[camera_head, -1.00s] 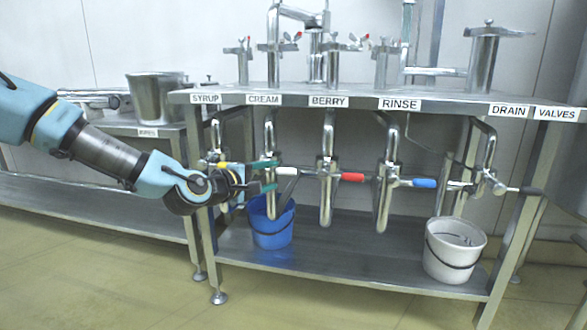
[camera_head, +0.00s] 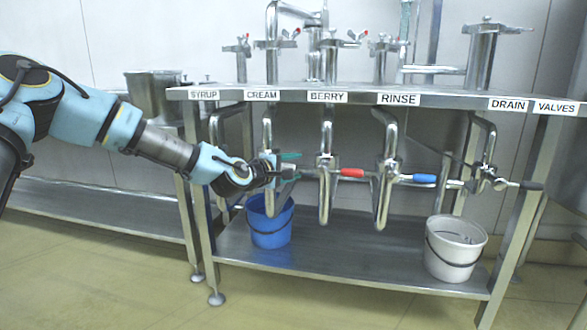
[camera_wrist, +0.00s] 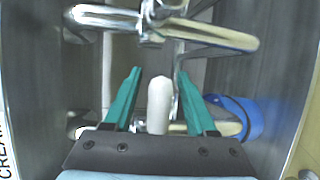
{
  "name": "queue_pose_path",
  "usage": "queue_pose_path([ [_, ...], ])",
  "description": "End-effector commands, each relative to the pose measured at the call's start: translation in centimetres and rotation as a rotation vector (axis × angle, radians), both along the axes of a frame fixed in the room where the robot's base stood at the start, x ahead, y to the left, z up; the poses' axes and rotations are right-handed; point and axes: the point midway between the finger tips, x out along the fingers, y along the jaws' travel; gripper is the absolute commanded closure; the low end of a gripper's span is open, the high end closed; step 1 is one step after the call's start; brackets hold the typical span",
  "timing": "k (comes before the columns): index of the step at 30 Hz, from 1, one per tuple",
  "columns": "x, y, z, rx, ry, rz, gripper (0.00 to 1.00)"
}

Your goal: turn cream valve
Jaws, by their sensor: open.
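The cream valve has a white handle (camera_wrist: 160,104) that shows in the wrist view, lying between my open green fingers without visible contact. My gripper (camera_head: 290,166) is in front of the valve under the CREAM label (camera_head: 263,95); its fingers also show in the wrist view (camera_wrist: 161,98). In the head view my gripper hides most of the white handle. The valve's steel pipe (camera_head: 268,130) comes down from the bench above.
To the right are the berry valve with a red handle (camera_head: 351,173) and the rinse valve with a blue handle (camera_head: 424,179). A blue bucket (camera_head: 269,235) and a white bucket (camera_head: 455,250) stand on the lower shelf (camera_head: 340,262).

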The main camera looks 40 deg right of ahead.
Motion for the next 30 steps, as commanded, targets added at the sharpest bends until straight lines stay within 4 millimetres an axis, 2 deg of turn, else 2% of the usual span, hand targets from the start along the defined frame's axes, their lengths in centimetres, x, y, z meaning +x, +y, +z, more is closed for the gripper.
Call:
queue_pose_path([
  [2,0.0,0.02,0.0,0.0,0.0,0.0,0.43],
  [17,-0.02,0.05,-0.01,0.001,0.0,0.0,0.99],
  [30,-0.02,0.07,-0.04,0.001,0.0,0.0,1.0],
])
